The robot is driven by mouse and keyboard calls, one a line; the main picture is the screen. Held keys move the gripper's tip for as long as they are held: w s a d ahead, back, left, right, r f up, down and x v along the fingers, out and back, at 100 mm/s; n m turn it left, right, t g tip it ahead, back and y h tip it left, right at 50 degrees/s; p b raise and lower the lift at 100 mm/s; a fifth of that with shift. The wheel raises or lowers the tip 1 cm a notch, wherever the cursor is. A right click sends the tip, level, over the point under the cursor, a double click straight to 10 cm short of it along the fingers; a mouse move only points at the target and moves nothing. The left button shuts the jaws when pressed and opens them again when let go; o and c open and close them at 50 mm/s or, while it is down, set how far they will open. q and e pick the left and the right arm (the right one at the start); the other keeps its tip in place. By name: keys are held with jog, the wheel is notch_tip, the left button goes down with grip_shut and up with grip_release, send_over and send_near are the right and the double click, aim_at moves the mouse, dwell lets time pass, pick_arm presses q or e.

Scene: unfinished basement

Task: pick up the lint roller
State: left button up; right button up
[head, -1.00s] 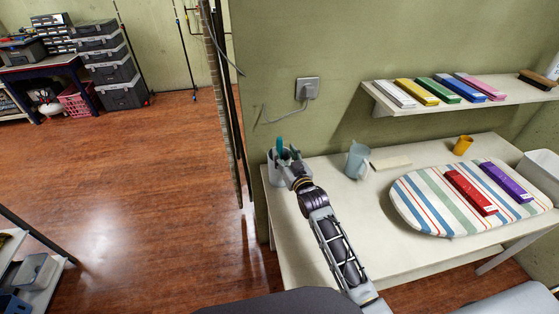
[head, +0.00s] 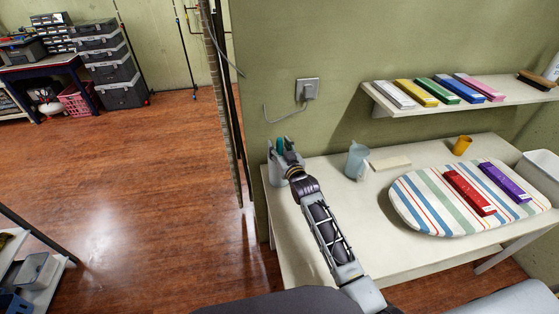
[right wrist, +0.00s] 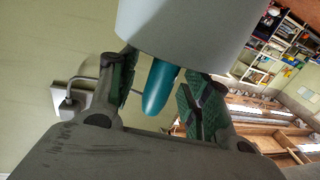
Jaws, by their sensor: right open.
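The lint roller shows as a teal handle (head: 280,146) sticking up out of a grey container (head: 272,174) at the table's left end. Its roller end is hidden. My right gripper (head: 284,153) is at the container's top, beside the handle. In the right wrist view the teal handle (right wrist: 160,88) lies between the two open fingers of the right gripper (right wrist: 163,80), with gaps on either side. The container (right wrist: 190,22) fills the top of that view. My left gripper is not in view.
On the white table (head: 325,222) stand a pale blue jug (head: 356,161), an orange cup (head: 462,145) and a striped board (head: 435,205) bearing red and purple boxes. A wall shelf (head: 450,111) holds several coloured boxes. The table's left front is clear.

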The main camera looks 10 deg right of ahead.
dwell(0.4)
grip_shut()
